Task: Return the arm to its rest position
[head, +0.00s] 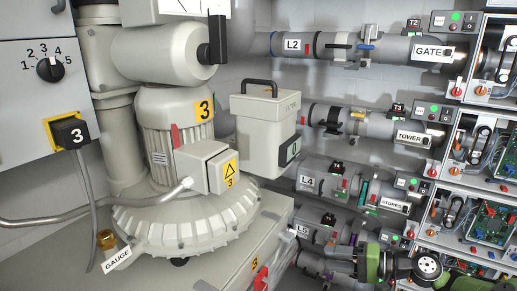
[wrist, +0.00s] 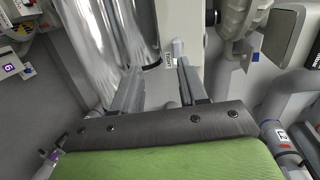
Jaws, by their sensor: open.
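My gripper (wrist: 160,72) shows in the wrist view with its two grey fingers spread apart. Nothing is held between them. Beyond the fingertips stand a pale upright post and a shiny silvery tube (wrist: 88,40); I cannot tell how far off they are. In the head view, green and black links of my arm show at the bottom right, in front of the lowest pipes. My gripper's fingers cannot be made out in the head view.
A large blower marked 3 (head: 175,125) fills the left of the head view. A lidded filter box (head: 262,135) stands beside it. Labelled pipes, including L2 (head: 330,46), run along the wall to open electrical boxes (head: 480,148) at the right.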

